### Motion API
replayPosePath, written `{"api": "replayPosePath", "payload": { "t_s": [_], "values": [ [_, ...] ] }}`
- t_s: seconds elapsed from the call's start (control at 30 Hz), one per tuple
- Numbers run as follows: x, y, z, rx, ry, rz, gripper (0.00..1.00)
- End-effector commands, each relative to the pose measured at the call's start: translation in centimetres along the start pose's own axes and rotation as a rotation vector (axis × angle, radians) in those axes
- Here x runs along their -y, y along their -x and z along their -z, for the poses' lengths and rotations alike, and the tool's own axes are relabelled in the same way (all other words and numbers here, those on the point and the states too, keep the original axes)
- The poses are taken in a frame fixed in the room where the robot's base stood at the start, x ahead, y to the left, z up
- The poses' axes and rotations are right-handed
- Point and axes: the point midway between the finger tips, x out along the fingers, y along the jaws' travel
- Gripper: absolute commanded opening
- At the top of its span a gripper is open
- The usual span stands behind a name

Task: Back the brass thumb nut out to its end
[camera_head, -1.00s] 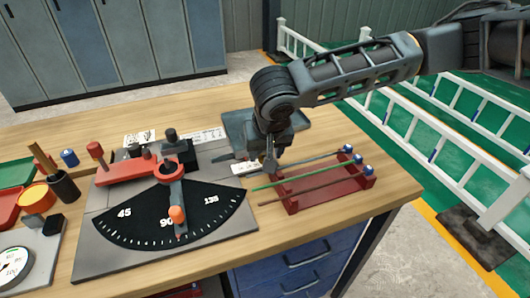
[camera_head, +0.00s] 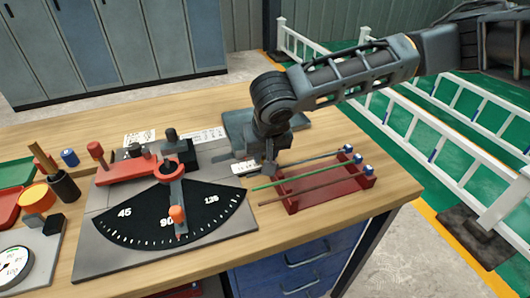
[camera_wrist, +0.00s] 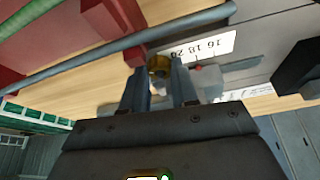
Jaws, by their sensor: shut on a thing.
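The brass thumb nut (camera_wrist: 158,67) shows in the wrist view as a small gold-coloured piece between the tips of my two fingers. My gripper (camera_wrist: 160,77) is shut on it, with one finger on each side. In the head view my gripper (camera_head: 270,170) points down at the left end of the red rod rack, near the small white number card (camera_head: 245,168). The nut cannot be made out there, hidden by the fingers. How far along its thread the nut sits cannot be told.
The red rack (camera_head: 330,191) with several rods and blue end caps stands right of my gripper. A rod (camera_wrist: 110,57) passes close to my fingers. The bending plate with its black angle dial (camera_head: 130,222) and red lever (camera_head: 135,171) lies to the left. Front right wood is clear.

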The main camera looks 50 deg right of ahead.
Motion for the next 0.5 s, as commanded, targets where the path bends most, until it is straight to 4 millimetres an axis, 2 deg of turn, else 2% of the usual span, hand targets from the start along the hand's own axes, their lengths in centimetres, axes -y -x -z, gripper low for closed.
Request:
{"api": "replayPosePath", "payload": {
  "t_s": [0.27, 0.5],
  "values": [
    [-0.02, 0.03, -0.02, 0.001, 0.023, 0.011, 0.0],
    [-0.22, 0.05, 0.0, 0.003, 0.129, 0.057, 0.0]
  ]
}}
